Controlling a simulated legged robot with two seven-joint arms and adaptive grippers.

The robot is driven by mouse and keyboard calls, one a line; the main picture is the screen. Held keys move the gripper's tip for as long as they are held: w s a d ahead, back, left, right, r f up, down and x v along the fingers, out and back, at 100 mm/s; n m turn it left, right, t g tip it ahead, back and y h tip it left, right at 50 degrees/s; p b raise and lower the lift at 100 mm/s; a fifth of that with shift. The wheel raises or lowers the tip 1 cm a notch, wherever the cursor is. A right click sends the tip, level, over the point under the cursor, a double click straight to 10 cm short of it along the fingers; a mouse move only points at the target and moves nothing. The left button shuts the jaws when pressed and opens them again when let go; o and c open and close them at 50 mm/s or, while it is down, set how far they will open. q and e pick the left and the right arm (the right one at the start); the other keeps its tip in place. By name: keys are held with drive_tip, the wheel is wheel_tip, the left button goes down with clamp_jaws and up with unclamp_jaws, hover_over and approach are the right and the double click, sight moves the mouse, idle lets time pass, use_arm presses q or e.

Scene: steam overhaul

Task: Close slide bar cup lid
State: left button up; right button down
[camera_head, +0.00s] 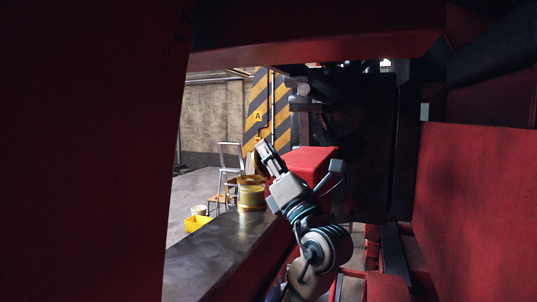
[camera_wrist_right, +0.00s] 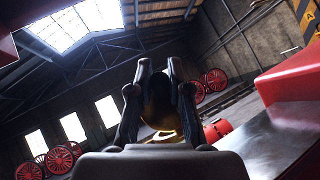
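The brass slide bar cup (camera_head: 251,195) stands upright on the grey metal slide bar (camera_head: 215,262) in the head view. My right gripper (camera_head: 262,150) is above the cup and slightly to its right, pointing up and left. In the right wrist view my right gripper (camera_wrist_right: 160,68) has its two dark fingers apart. A dark brown rounded shape with a bright golden edge (camera_wrist_right: 165,135) shows between and behind them; it looks like part of the cup or its raised lid. I cannot tell whether the fingers touch it. My left gripper is not in view.
A red block (camera_head: 310,160) stands just right of my right gripper. Large red walls (camera_head: 475,190) enclose the view on both sides. A yellow bin (camera_head: 197,223) and a metal chair (camera_head: 230,160) are on the floor beyond the bar.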

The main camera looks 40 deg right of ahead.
sight(257, 159)
idle(0.3)
drive_tip(key=shift+w+a+r+n+g+y, duration=0.1)
drive_tip(key=shift+w+n+g+y, duration=0.1)
drive_tip(key=shift+n+g+y, duration=0.35)
drive_tip(key=shift+w+n+g+y, duration=0.15)
drive_tip(key=shift+n+g+y, duration=0.3)
drive_tip(key=shift+n, duration=0.1)
drive_tip(key=n+g, duration=0.1)
drive_tip(key=w+n+g, duration=0.1)
drive_tip(key=n+g+y, duration=0.1)
drive_tip(key=g, duration=0.1)
drive_tip(key=shift+w+a+f, duration=0.25)
drive_tip(key=shift+w+a, duration=0.1)
drive_tip(key=shift+a, duration=0.05)
drive_tip(key=n+g, duration=0.1)
drive_tip(key=g, duration=0.1)
drive_tip(key=w+a+f+g, duration=0.1)
drive_tip(key=shift+w+f+n+g, duration=0.1)
drive_tip(key=shift+w+n+g, duration=0.1)
drive_tip(key=shift+n+g, duration=0.2)
drive_tip(key=shift+w+a+f+n+g, duration=0.1)
drive_tip(key=shift+w+f+n+g, duration=0.15)
drive_tip(key=shift+g, duration=0.3)
drive_tip(key=shift+w+f+n+g, duration=0.15)
drive_tip(key=shift+f+g, duration=0.15)
drive_tip(key=shift+g, duration=0.25)
drive_tip(key=shift+f, duration=0.15)
